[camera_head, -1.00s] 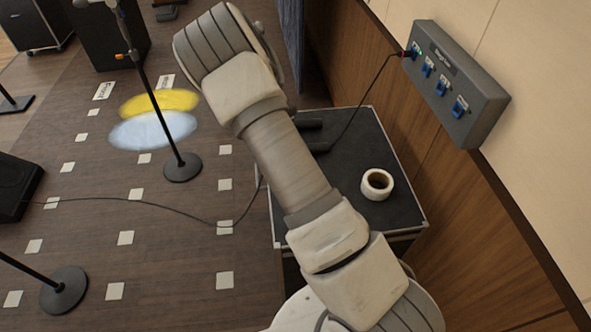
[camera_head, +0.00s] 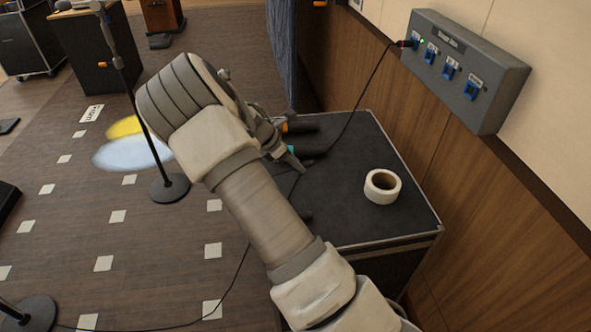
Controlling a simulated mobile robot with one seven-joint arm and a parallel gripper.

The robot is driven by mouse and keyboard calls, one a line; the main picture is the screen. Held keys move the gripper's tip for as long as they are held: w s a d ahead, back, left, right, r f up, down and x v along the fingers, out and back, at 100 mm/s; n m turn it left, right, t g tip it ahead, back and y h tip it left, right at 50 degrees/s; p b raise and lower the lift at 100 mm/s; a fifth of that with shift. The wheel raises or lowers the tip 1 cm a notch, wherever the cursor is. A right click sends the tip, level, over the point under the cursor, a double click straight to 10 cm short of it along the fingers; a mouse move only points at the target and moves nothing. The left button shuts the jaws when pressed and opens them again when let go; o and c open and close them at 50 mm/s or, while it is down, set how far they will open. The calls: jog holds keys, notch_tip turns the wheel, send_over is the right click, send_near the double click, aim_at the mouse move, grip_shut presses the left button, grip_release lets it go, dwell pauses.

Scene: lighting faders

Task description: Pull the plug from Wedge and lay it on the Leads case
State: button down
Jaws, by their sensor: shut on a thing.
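A dark plug with a red band (camera_head: 406,43) sits in the leftmost socket of the grey wall box (camera_head: 462,90), beside a small green light. The box's labels are too small to read, so I cannot tell which is Wedge. A thin black cable (camera_head: 374,75) runs from this plug down to the black-topped case (camera_head: 345,205), which may be the Leads case. My gripper (camera_head: 297,163) is low over the left of the case, well away from the plug. It is shut, partly hidden by my arm, and what it holds cannot be made out.
Dark cylinders, one with an orange band (camera_head: 286,128) and one with a teal band (camera_head: 303,153), lie beside my gripper. A white tape roll (camera_head: 382,186) lies on the case's right. The case's back right is clear. A microphone stand (camera_head: 168,188) stands to the left.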

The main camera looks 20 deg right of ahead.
jog(key=shift+f+b, duration=2.2)
jog(key=shift+f, duration=1.3)
jog(key=c, duration=0.5)
grip_release()
jog(key=p+v, duration=0.3)
jog(key=v, duration=1.5)
jog(key=s+d+r+m+t+y+p, duration=0.15)
jog(key=s+r+m+y+p, duration=0.4)
jog(key=s+r+m, duration=0.85)
jog(key=s+r+m+t+p, duration=0.1)
jog(key=s+r, duration=0.2)
jog(key=s, duration=0.2)
jog(key=s+a+r+m+t+y+p, duration=0.1)
jog(key=s+r+m, duration=0.1)
jog(key=s+r, duration=0.2)
jog(key=s+a+r+m+t+p, duration=0.1)
jog(key=s+r+m, duration=0.1)
jog(key=s+r, duration=0.2)
jog(key=shift+s+r+t+p, duration=0.1)
jog(key=shift+s+t+p, duration=0.25)
jog(key=shift+s, duration=1.45)
